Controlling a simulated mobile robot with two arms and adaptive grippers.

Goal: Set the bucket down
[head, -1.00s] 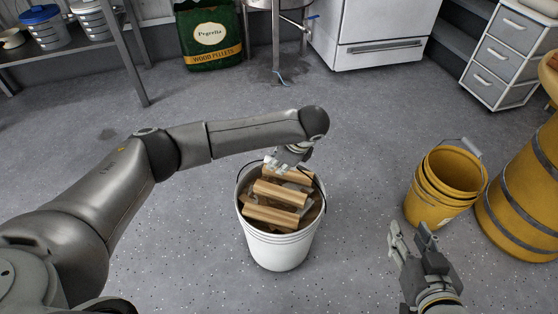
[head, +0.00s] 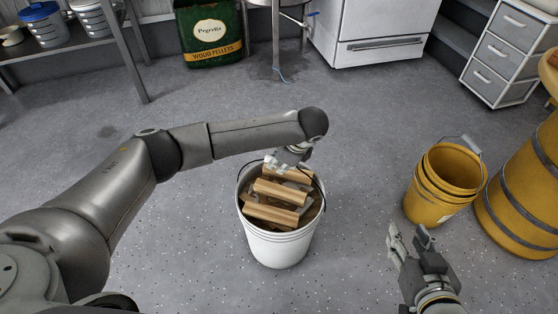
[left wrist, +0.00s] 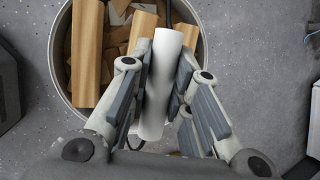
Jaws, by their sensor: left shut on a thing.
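A white bucket (head: 279,247) filled with split wood (head: 278,200) stands upright in the middle of the head view. I cannot tell for sure whether its base touches the floor. My left gripper (head: 285,160) is over the far side of the bucket's rim, shut on the white handle grip. In the left wrist view the handle grip (left wrist: 160,85) lies between the fingers, with the wood and the bucket's rim below. My right gripper (head: 408,238) is at the lower right, apart from the bucket and empty, with its fingers spread.
Stacked yellow buckets (head: 447,185) and a yellow barrel (head: 522,190) stand at the right. A white drawer unit (head: 505,60), a white appliance (head: 372,35), a green wood-pellet bag (head: 209,35) and a metal shelf (head: 75,45) are at the back. The floor around the white bucket is clear.

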